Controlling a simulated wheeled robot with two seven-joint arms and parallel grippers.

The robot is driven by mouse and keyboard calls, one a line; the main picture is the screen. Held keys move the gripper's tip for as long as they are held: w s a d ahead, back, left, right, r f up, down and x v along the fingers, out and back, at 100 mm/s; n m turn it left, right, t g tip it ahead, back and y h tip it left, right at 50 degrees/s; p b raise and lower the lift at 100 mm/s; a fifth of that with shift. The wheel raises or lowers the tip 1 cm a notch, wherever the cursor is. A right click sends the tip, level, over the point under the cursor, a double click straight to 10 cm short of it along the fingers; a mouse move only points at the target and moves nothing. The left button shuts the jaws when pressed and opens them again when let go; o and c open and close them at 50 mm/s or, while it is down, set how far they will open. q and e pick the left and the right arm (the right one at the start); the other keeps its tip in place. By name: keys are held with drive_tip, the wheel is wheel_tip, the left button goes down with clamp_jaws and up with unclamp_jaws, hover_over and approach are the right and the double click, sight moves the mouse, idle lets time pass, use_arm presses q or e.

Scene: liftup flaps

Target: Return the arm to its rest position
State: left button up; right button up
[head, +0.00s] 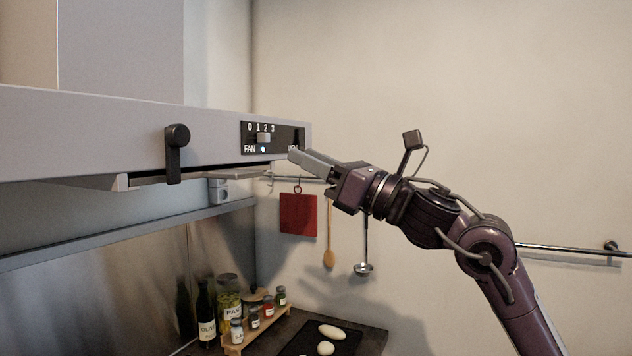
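My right arm comes in from the lower right. Its gripper (297,157) points left at the right end of the range hood's front, close by the dark control panel (282,135). Only grey finger surface shows clearly, so I cannot tell how far apart the fingers are or whether they touch the panel. Nothing is visibly held. The panel has a FAN slider knob (264,137) near the 2 mark and a small lit blue dot; its lower right label is partly covered. My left gripper is out of view.
A black handle (175,153) sits on the hood (90,140). A red board (298,214), wooden spoon (329,246) and ladle (364,267) hang behind my gripper. A wall rail (570,253) runs behind my forearm.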

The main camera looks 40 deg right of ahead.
drive_tip(key=shift+s+d, duration=0.1)
drive_tip(key=shift+s, duration=0.2)
drive_tip(key=shift+f, duration=0.1)
